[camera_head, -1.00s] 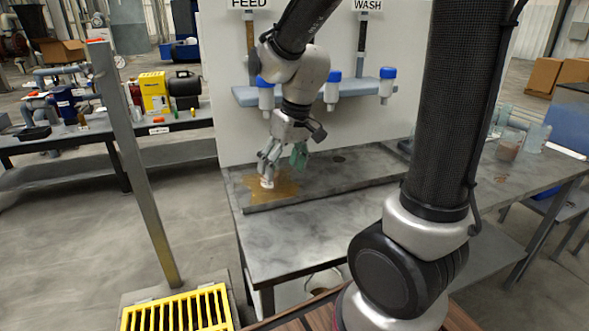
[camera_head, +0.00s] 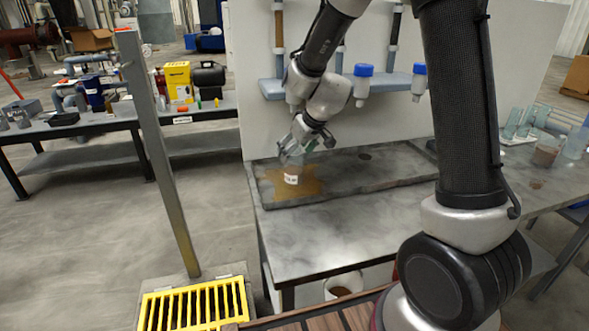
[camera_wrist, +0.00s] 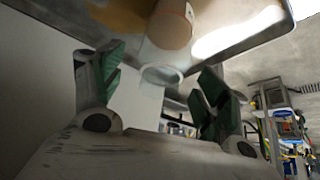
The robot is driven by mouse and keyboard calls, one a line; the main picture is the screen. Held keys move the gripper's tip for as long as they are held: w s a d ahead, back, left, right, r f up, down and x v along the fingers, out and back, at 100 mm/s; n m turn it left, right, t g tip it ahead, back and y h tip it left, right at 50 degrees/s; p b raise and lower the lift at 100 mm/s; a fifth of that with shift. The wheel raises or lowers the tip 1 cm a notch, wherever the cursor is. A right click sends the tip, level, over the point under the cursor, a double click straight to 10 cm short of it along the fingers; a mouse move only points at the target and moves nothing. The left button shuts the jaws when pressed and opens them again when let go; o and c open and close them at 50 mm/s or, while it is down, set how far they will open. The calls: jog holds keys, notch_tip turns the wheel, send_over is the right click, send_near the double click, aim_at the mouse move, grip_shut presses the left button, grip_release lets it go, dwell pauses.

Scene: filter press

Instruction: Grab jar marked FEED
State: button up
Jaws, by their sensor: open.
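A small jar (camera_head: 291,179) with a white label stands on a brown stain in the grey tray (camera_head: 385,178). The label's lettering is too small to read for certain. In the wrist view the jar (camera_wrist: 170,32) is clear with brown contents, and its round rim faces my gripper. My gripper (camera_head: 292,160) is right above the jar, pointing down. In the wrist view the green-padded fingers of my gripper (camera_wrist: 160,68) are spread apart, with the jar's rim between and just beyond the tips. I see no finger closed on the jar.
A blue-grey shelf (camera_head: 272,90) with blue-capped bottles (camera_head: 363,83) is on the white panel behind. Glass jars (camera_head: 545,150) stand at the table's right. A metal post (camera_head: 160,150) and yellow grating (camera_head: 195,308) are at left. The table front is clear.

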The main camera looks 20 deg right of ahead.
jog(key=shift+w+a+f, duration=0.1)
jog(key=shift+w+f, duration=0.15)
jog(key=shift+f, duration=0.2)
jog(key=c, duration=1.6)
jog(key=shift+c, duration=0.2)
jog(key=shift+r, duration=0.15)
